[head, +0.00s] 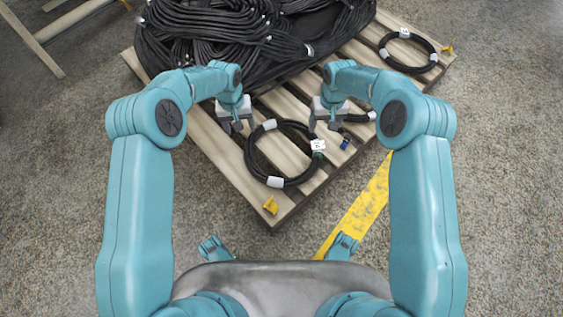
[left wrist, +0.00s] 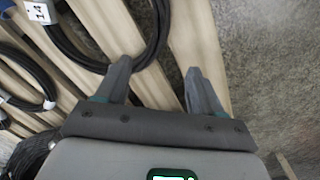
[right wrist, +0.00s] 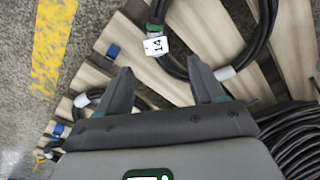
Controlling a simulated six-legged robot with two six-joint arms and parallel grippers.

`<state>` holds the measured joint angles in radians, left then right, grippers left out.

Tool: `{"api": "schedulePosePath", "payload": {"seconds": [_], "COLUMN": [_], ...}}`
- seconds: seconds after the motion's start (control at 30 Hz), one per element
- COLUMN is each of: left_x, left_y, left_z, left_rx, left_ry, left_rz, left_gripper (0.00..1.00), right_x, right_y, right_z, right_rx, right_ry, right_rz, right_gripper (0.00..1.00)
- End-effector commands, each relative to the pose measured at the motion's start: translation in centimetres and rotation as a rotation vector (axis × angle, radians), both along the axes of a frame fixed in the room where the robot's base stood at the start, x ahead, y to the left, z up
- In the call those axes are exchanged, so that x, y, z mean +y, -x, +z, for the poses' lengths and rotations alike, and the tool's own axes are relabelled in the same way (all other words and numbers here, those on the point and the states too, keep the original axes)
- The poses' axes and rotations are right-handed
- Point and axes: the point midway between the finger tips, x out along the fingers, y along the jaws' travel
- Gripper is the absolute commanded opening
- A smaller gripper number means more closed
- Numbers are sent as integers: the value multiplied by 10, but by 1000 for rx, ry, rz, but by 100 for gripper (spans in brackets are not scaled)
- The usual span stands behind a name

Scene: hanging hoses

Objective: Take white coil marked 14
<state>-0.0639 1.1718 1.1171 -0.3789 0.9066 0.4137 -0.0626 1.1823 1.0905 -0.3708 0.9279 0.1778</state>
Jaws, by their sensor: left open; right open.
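The coil marked 14 (head: 251,161) is a black hose ring with white wraps and a white tag, lying flat on the pallet. The tag's 14 reads in the right wrist view (right wrist: 155,46) and left wrist view (left wrist: 41,12). My left gripper (head: 232,129) is open above the coil's left edge; in its own view the ring passes beside one fingertip (left wrist: 158,65). My right gripper (head: 323,127) is open above the coil's right edge near the tag; in its own view the hose runs just beyond the fingertips (right wrist: 160,68). Neither gripper holds anything.
A wooden pallet (head: 225,160) carries a heap of black hoses (head: 215,30) at the back. Another black coil (head: 384,56) lies at the far right. A partly hidden coil lies beside my right gripper. Yellow clips (head: 270,205) sit at the pallet edge; a yellow stripe (head: 362,207) marks the floor.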

Motion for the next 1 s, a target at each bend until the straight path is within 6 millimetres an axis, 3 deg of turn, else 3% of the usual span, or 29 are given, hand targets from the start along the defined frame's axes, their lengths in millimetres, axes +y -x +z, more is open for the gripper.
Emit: {"api": "schedulePosePath", "payload": {"seconds": [0.53, 1.0], "left_x": [-2, -2], "left_y": [-8, -7], "left_z": [-9, -96], "left_rx": [-1, 1], "left_ry": [-15, -15], "left_rz": [7, 8], "left_gripper": [67, 67], "right_x": [-5, 2], "right_y": [-7, -6], "right_z": [-9, -97], "right_rx": [0, 0], "right_ry": [16, 16], "right_rz": [-5, -4], "right_gripper": [67, 67]}}
